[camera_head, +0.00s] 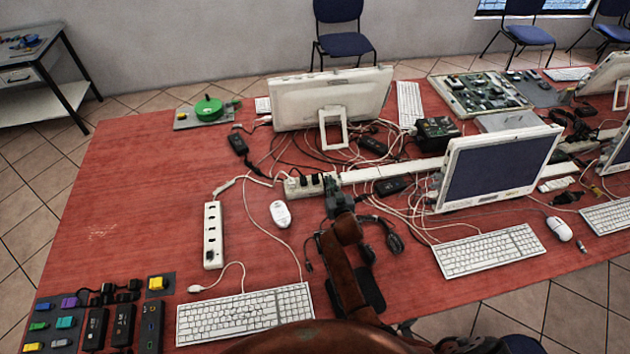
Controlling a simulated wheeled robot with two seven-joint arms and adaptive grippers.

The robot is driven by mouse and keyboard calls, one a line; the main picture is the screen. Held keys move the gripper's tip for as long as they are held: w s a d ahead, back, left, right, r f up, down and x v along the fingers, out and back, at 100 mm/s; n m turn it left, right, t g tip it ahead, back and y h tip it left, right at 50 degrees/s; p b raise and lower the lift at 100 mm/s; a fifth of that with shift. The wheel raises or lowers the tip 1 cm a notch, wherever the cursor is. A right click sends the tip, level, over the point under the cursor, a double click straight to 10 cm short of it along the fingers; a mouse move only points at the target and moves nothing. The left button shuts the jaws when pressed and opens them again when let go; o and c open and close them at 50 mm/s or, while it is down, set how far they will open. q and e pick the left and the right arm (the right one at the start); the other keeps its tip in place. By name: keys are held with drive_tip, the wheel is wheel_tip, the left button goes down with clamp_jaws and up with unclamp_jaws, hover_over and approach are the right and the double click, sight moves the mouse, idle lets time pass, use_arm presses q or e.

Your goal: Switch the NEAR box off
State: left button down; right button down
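Two white socket boxes are in the head view. The nearer one is an upright-running white power strip (213,217) on the red table, left of the middle, with dark sockets and a plug at its lower end. The farther one is a socket block (295,188) with black plugs in it, at the left end of a white cable channel. No switch or its position can be made out on either. My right gripper (333,184) is dark and points away from me, close to the right end of the farther block. Contact and finger opening cannot be made out. My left gripper is out of view.
Tangled cables, black adapters (238,144) and a white mouse (280,214) surround the boxes. A keyboard (245,314) lies in front, monitors (330,98) behind and right. Small coloured parts (66,322) sit front left. The table's left side (130,210) is clear.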

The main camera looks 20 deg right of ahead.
drive_tip(key=shift+s+f, duration=0.1)
drive_tip(key=shift+f, duration=0.2)
drive_tip(key=shift+d, duration=0.2)
drive_tip(key=shift+s+f, duration=0.1)
drive_tip(key=shift+s, duration=0.05)
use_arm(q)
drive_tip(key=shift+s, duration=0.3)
use_arm(e)
drive_tip(key=r+v, duration=0.1)
drive_tip(key=v, duration=1)
drive_tip(key=shift+s+a, duration=0.25)
drive_tip(key=shift+a, duration=0.1)
drive_tip(key=shift+r, duration=0.1)
